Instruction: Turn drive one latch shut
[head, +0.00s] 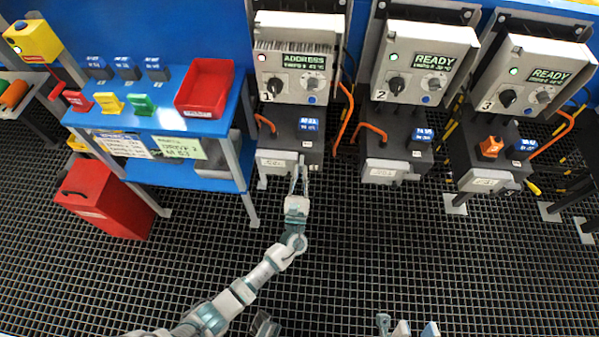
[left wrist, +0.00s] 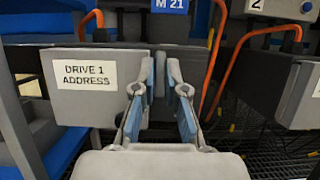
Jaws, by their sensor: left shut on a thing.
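Drive one is the left of the row, with a grey upper panel (head: 293,72) marked 1, its screen reading ADDRESS. Below it is a dark body (head: 285,125) with a grey front plate (head: 270,163); in the left wrist view this plate (left wrist: 95,105) reads DRIVE 1 ADDRESS. My left gripper (head: 301,170) is at the right end of this plate. In the left wrist view its two blue-lined fingers (left wrist: 159,90) are shut on the grey latch (left wrist: 159,68), mostly hidden between them. My right gripper does not show clearly.
Drives two (head: 424,62) and three (head: 531,75) stand to the right, both reading READY. An orange hose (head: 344,115) runs close right of drive one. A blue bench (head: 160,120) with a red tray (head: 204,90) stands left. The grid floor in front is clear.

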